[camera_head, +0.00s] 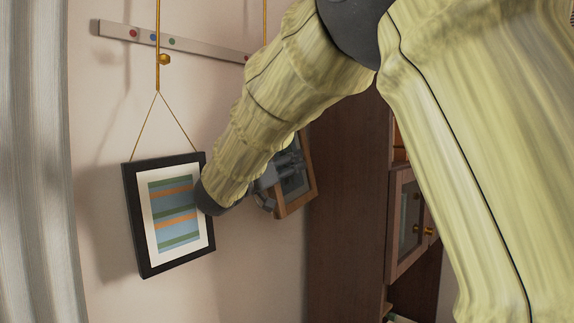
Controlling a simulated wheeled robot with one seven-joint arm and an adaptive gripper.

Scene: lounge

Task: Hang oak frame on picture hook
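The oak frame (311,185), a small brown wooden frame with a picture in it, is in front of the wall, right of centre. It is tilted, and its left and upper parts are hidden behind my arm and gripper. My gripper (283,182), dark grey, overlaps the oak frame's left side. Its fingertips are mostly hidden, so I cannot see whether they close on the frame. A picture rail (180,43) with coloured dots runs along the upper wall. A brass rod (264,18) comes down at its right end and passes behind my arm. Any hook on it is hidden.
A grey curtain (35,160) is at the far left. A dark wood cabinet (345,220) stands close on the right.

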